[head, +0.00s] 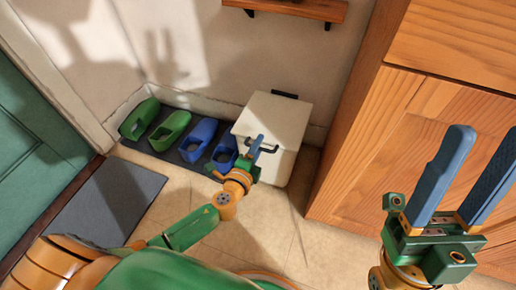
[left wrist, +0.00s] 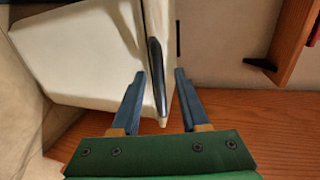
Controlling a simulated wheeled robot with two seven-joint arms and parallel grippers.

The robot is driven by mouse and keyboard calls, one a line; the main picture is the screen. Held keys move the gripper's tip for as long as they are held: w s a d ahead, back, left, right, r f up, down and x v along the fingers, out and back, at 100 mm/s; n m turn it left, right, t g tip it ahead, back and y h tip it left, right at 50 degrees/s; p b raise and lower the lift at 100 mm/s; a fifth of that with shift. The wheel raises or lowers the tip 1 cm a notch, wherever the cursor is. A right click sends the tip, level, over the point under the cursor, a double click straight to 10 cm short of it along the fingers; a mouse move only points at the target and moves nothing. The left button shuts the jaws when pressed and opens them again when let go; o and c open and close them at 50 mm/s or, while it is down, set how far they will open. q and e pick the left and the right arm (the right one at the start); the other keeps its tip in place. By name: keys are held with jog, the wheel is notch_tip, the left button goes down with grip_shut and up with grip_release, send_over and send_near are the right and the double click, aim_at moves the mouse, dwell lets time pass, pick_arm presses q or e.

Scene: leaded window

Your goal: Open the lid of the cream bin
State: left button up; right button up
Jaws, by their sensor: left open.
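The cream bin (head: 250,157) stands against the back wall beside the wooden cabinet. Its lid (head: 274,115) looks closed, with a dark handle (head: 268,149) at the front edge. My left gripper (head: 257,144) is at that front edge, open. In the left wrist view, its blue fingers (left wrist: 160,85) lie on either side of the handle (left wrist: 156,75) and lid edge, with gaps visible; I cannot tell if either touches. My right gripper (head: 462,170) is raised at the right, fingers apart and empty.
Green and blue shoe-like objects (head: 167,132) stand in a row on a dark mat left of the bin. The wooden cabinet (head: 375,160) is close on the bin's right. A wall shelf (head: 300,8) hangs above. A grey mat (head: 105,200) lies on the floor.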

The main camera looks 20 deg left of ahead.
pick_arm(q)
grip_shut()
dwell(1.4)
